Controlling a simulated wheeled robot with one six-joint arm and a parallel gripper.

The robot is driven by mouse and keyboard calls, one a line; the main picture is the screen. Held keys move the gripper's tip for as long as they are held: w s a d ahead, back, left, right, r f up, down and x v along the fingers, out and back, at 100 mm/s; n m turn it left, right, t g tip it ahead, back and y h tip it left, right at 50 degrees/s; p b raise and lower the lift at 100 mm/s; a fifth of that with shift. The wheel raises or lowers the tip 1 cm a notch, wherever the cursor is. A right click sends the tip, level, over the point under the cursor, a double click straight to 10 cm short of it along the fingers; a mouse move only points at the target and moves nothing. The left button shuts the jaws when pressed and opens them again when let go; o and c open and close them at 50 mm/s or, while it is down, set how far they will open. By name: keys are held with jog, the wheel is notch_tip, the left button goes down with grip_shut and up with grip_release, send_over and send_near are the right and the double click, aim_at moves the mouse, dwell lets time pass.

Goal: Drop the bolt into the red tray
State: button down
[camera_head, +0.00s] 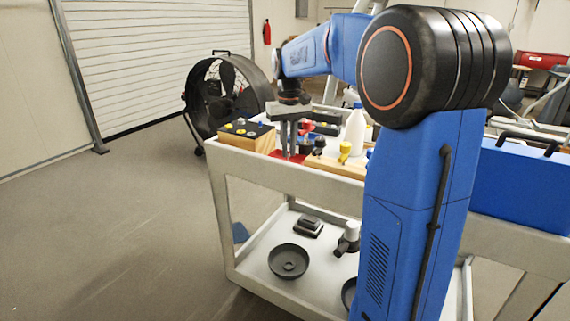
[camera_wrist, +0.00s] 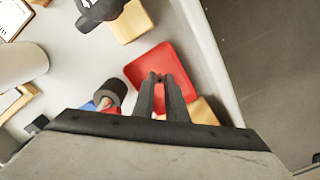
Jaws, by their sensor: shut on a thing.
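The red tray (camera_wrist: 147,66) lies on the cart's top in the wrist view. It also shows in the head view (camera_head: 279,155) as a thin red patch below my gripper, partly hidden. My gripper (camera_wrist: 160,80) is over the tray, its two dark fingers pointing down and close together. It also shows in the head view (camera_head: 290,152), near the cart's near-left corner. The fingers are shut on a small dark piece at their tips, taken to be the bolt (camera_wrist: 158,77). Most of the bolt is hidden by the fingers.
A wooden block with a dark knobbed top (camera_head: 247,135) stands left of my gripper. A wooden block with a yellow piece (camera_head: 345,150) and a white bottle (camera_head: 354,131) stand to the right. A black cylinder (camera_wrist: 110,93) is close beside the tray. The cart edge (camera_wrist: 213,60) is near.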

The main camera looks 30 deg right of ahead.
jog(key=c, duration=1.7)
grip_release()
notch_tip(320, 180, up, 17)
jog(key=shift+r, duration=0.2)
jog(key=s+a+f+t, duration=0.1)
jog(key=s+a+f, duration=0.3)
jog(key=s, duration=0.5)
jog(key=s+a+f+t, duration=0.25)
jog(key=s+f, duration=0.35)
jog(key=s, duration=0.4)
jog(key=shift+n+t, duration=0.6)
jog(key=shift+t, duration=0.05)
jog(key=s+a+f, duration=0.1)
jog(key=s+f, duration=0.3)
jog(key=f, duration=0.1)
jog(key=s+a+f, duration=0.1)
jog(key=s+f, duration=0.4)
jog(key=f, duration=0.1)
jog(key=s+a+f, duration=0.1)
jog(key=s+f, duration=0.4)
jog(key=f, duration=0.1)
jog(key=shift+s+a, duration=0.1)
jog(key=shift+s, duration=0.1)
